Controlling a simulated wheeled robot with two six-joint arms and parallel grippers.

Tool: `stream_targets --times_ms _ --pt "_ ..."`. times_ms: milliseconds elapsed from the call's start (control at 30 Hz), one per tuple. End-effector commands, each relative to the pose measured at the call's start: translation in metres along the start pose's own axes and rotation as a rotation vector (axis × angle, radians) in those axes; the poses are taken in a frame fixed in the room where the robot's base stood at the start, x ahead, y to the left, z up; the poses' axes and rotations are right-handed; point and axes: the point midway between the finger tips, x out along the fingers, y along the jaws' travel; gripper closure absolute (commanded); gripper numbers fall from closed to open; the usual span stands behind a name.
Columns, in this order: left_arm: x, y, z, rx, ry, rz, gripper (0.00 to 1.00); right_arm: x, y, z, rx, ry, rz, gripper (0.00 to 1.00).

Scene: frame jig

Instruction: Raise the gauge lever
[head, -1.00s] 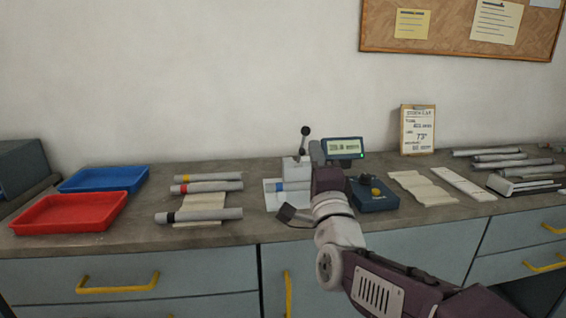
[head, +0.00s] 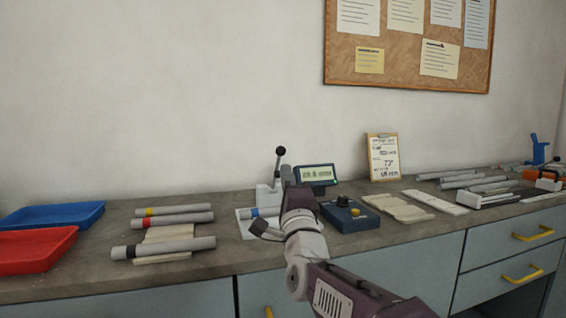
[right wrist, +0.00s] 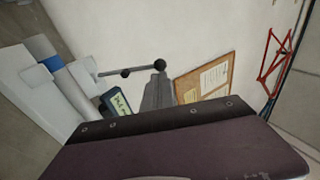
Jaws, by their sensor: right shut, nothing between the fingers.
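The gauge (head: 268,196) is a pale block on a white base, left of centre on the bench. Its lever (head: 277,166) stands nearly upright with a black knob on top. A grey tube with a blue band (head: 248,213) lies in the gauge. My right gripper (head: 288,173) is shut and empty, just right of the lever and below the knob; I cannot tell whether it touches. In the right wrist view its shut fingers (right wrist: 156,92) point towards the lever knob (right wrist: 160,65). My left gripper is not in view.
A display (head: 316,175) and a blue control box (head: 348,215) stand right of the gauge. Several banded tubes (head: 165,248) lie on a cloth to the left, beside red (head: 35,250) and blue (head: 50,215) trays. A clipboard (head: 384,157) leans on the wall.

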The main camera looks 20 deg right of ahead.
Motion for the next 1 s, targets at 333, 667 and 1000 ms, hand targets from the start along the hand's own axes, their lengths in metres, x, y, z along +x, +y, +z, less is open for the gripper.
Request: stream_targets --times_ms 333,667,1000 --pt "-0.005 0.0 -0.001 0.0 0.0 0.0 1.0 0.049 0.0 0.0 0.0 0.0 0.0 1.0" --pt "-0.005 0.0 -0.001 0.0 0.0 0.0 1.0 0.053 0.0 0.0 0.0 -0.001 0.0 1.0" --pt "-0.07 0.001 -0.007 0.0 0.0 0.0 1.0 0.082 -0.022 0.003 -0.015 0.001 0.13 1.0"
